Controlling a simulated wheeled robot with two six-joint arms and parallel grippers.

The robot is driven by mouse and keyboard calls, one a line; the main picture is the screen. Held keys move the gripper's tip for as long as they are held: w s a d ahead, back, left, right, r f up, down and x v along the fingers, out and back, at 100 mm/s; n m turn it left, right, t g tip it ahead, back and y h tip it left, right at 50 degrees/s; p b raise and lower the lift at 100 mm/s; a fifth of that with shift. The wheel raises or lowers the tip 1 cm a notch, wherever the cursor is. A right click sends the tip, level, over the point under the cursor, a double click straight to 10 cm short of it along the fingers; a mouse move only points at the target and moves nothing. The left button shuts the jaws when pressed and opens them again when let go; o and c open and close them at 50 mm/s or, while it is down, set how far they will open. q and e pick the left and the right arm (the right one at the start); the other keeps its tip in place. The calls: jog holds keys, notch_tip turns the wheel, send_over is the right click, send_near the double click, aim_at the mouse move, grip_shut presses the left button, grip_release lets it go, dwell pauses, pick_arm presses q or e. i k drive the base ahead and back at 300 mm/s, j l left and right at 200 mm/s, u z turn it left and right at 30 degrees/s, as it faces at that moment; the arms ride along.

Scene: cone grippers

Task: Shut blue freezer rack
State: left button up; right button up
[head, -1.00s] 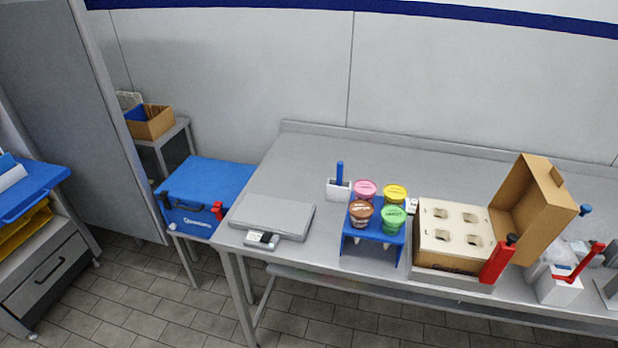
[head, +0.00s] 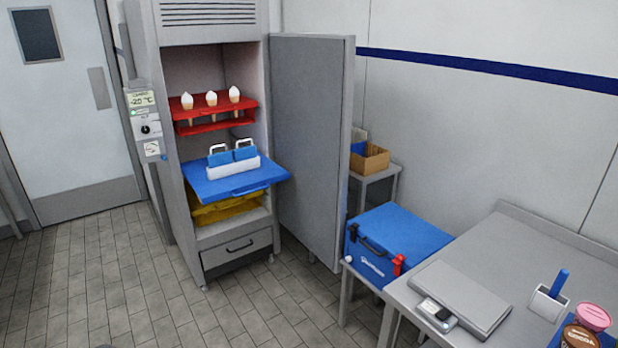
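The freezer (head: 177,150) stands at the centre left with its grey door (head: 312,140) swung wide open to the right. The blue rack (head: 217,185) is pulled out and juts forward past the cabinet front. A handle (head: 250,190) shows on its front edge. On the blue rack sits a white holder (head: 233,168) with blue items that have white loop handles. Neither of my grippers is in view.
Above is a red rack (head: 205,112) with three cones; below is a yellow rack (head: 230,207) and a drawer (head: 237,252). A blue cooler (head: 392,243) on a stand and a steel table (head: 540,250) with a scale (head: 462,297) stand at right. The tiled floor in front of the freezer is clear.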

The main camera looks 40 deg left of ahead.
aim_at(239, 179)
jog(key=u, duration=1.65)
jog(key=i+z, duration=0.15)
jog(key=i, duration=0.35)
jog(key=i+j+z, duration=0.15)
jog(key=i, duration=0.35)
